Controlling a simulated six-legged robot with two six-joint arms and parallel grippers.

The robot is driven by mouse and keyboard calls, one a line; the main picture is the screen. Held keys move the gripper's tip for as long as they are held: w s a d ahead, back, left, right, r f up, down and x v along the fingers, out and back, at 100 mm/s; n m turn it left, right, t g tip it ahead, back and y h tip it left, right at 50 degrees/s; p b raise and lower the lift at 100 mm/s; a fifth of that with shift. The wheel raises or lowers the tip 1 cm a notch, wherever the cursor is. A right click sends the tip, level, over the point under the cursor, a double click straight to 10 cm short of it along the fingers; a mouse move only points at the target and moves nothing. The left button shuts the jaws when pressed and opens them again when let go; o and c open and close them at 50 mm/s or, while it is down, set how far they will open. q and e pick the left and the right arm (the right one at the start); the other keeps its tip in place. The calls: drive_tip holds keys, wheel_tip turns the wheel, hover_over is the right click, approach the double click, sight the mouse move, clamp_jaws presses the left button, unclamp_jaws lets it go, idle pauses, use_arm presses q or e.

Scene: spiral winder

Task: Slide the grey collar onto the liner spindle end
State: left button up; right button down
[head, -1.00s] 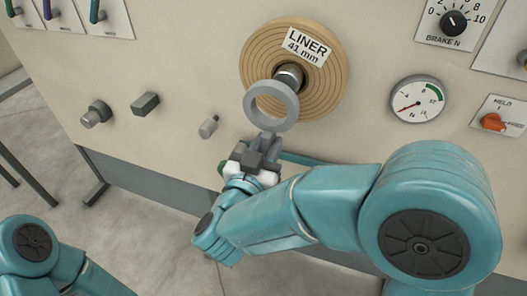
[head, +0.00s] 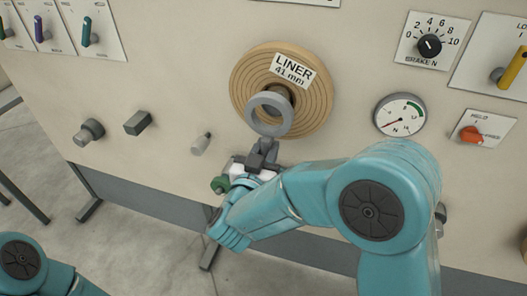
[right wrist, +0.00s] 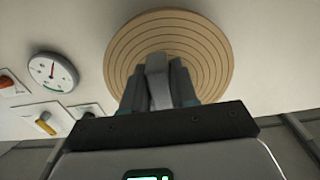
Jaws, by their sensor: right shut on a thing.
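The grey collar (head: 252,113) is a ring with a stem below it. My right gripper (head: 265,152) is shut on the stem and holds the ring up in front of the wooden liner disc (head: 316,110) on the panel. The dark spindle end (head: 283,92) shows at the disc's middle, partly hidden by the ring's upper part. I cannot tell whether the ring is around the spindle or just in front of it. In the right wrist view my gripper (right wrist: 158,88) covers the spindle and the ring is not clear. My left gripper is out of view.
On the panel a gauge (head: 400,116), a brake dial (head: 430,45) and an orange knob (head: 473,134) stand right of the disc.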

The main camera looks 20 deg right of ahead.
sight(278, 125)
drive_tip(key=shift+p+x, duration=0.5)
drive_tip(key=shift+x, duration=2.7)
drive_tip(key=shift+w+d+f, duration=0.1)
drive_tip(key=shift+w+f, duration=0.05)
drive_tip(key=shift+w, duration=0.05)
drive_tip(key=shift+c, duration=1.6)
unclamp_jaws()
drive_tip(key=shift+b+v, duration=0.85)
drive_tip(key=shift+v, duration=3.2)
